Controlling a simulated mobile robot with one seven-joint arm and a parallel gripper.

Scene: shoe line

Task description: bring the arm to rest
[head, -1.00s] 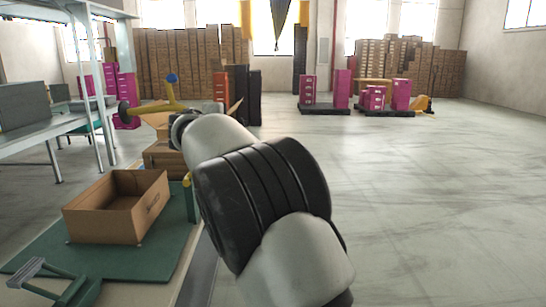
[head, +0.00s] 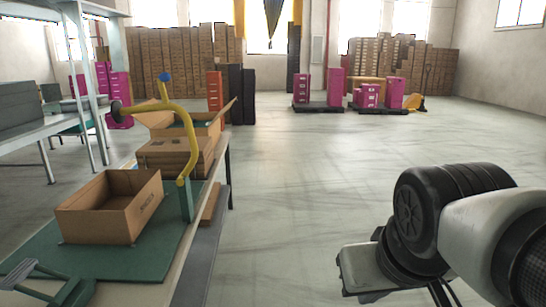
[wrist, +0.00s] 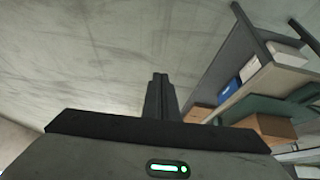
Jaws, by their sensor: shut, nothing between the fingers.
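My arm shows at the lower right of the head view, folded to the right of the table and over open floor. My gripper (wrist: 158,78) shows in the wrist view with its two dark fingers together and nothing between them. It points at bare floor and touches nothing there. In the head view I cannot make out the fingertips clearly.
The table (head: 190,278) on the left carries a green mat (head: 140,262), an open cardboard box (head: 97,221), more cartons (head: 172,157) and a yellow curved pipe (head: 194,140). Pink box stacks (head: 336,87) stand far back. The middle floor (head: 300,190) is clear.

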